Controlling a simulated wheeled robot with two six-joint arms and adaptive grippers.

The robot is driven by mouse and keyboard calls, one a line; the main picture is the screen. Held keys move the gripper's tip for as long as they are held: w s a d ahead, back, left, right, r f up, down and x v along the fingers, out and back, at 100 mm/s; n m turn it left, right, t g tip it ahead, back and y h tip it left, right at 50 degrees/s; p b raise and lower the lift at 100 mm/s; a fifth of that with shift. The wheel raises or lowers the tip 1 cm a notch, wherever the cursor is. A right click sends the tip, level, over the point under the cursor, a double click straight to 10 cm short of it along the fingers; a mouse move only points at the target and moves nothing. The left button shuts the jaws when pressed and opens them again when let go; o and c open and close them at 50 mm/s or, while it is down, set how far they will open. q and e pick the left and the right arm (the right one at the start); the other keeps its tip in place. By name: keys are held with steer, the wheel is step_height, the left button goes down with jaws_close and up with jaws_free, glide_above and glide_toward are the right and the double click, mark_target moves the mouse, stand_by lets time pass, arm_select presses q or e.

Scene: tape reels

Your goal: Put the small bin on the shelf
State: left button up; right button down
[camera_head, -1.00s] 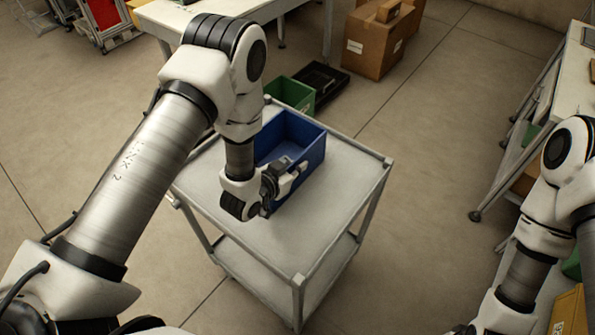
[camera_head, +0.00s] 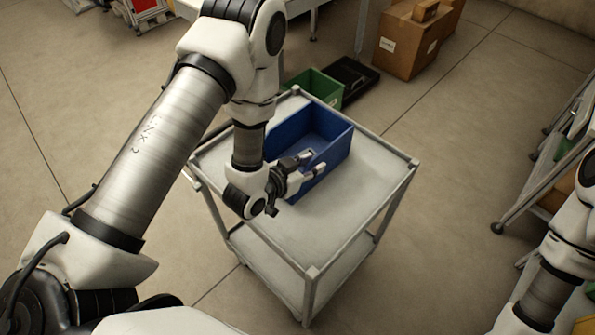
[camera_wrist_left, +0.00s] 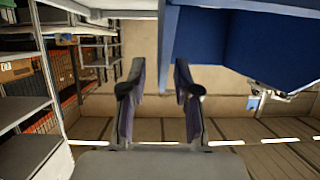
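The blue bin (camera_head: 333,160) stands upright on the top of a grey cart (camera_head: 350,215), near its back left. My left gripper (camera_head: 315,165) is at the bin's near wall, with its two fingers spread apart. In the left wrist view the open fingers (camera_wrist_left: 158,88) show a clear gap, and the blue bin (camera_wrist_left: 270,45) fills the upper right. I cannot tell whether a finger touches the wall. My right arm shows at the right edge, but its gripper is outside the views. Grey shelving (camera_wrist_left: 25,110) shows at the left of the wrist view.
A green bin (camera_head: 318,87) and a black tray (camera_head: 352,75) sit behind the cart. Cardboard boxes (camera_head: 408,48) stand on the floor farther back. A rack or bench (camera_head: 545,180) is at the right. Bare floor lies between it and the cart.

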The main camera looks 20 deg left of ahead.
arm_select(q)
steer(key=v, duration=0.7)
steer(key=shift+b, duration=0.35)
steer(key=shift+s+a, duration=0.1)
steer(key=shift+s, duration=0.05)
